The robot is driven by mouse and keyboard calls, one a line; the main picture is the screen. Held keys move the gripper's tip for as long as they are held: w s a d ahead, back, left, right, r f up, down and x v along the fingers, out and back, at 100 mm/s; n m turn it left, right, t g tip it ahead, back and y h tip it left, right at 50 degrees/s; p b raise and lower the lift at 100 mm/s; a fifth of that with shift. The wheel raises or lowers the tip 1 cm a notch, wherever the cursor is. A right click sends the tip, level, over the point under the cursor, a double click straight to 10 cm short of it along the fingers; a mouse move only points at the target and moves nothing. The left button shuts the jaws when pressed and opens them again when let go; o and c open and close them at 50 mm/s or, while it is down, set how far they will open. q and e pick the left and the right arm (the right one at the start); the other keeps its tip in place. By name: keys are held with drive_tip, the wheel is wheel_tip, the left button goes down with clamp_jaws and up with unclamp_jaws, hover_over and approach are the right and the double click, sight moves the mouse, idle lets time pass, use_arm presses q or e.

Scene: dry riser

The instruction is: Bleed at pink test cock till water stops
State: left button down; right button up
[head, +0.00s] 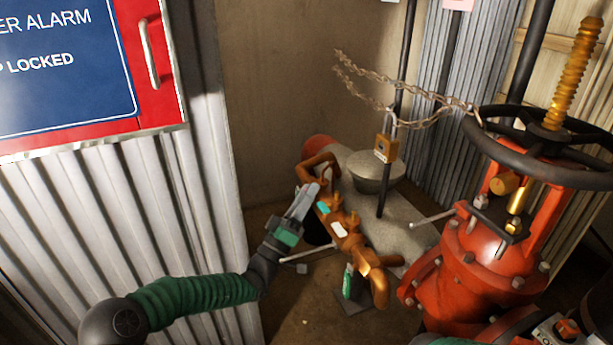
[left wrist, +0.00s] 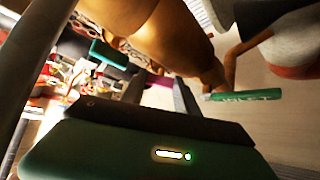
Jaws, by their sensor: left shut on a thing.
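The brass assembly (head: 357,247) lies low in the middle of the head view, with test cocks along it. Teal (head: 323,207), white (head: 340,229) and green (head: 348,281) marks show on or beside it. My left gripper (head: 309,190) reaches its upper left end, and its fingers are shut. In the left wrist view, a magenta piece (left wrist: 139,82), which looks like the pink test cock's handle, shows between the fingers. The fingers hide part of it. No water is visible at the cocks. My right gripper is not clearly in view.
A red gate valve (head: 470,265) with a black handwheel (head: 490,140) stands at the right. A chain (head: 385,100) with a brass padlock (head: 386,148) hangs from the wheel. A grey funnel (head: 370,172) stands behind the brass body. Corrugated metal (head: 150,215) fills the left.

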use_arm(q)
drive_tip(key=shift+a+n+y, duration=0.1)
drive_tip(key=shift+n+y, duration=0.3)
use_arm(e)
drive_tip(key=shift+r, duration=0.5)
use_arm(q)
drive_tip(key=c, duration=0.9)
unclamp_jaws()
drive_tip(key=shift+w, duration=0.1)
drive_tip(key=s+a+p, duration=0.2)
drive_tip(key=s, duration=0.1)
drive_tip(key=s+a+p, duration=0.2)
drive_tip(key=s+a, duration=0.1)
drive_tip(key=s+a+f+p, duration=0.1)
drive_tip(key=s+a+p, duration=0.1)
drive_tip(key=s+a, duration=0.1)
drive_tip(key=shift+s+a+p, duration=0.2)
drive_tip(key=shift+s+p, duration=0.1)
drive_tip(key=shift+s, duration=0.2)
use_arm(e)
drive_tip(key=w+v, duration=0.1)
drive_tip(key=v, duration=0.5)
drive_tip(key=shift+w+r, duration=0.15)
drive_tip(key=shift+r, duration=0.15)
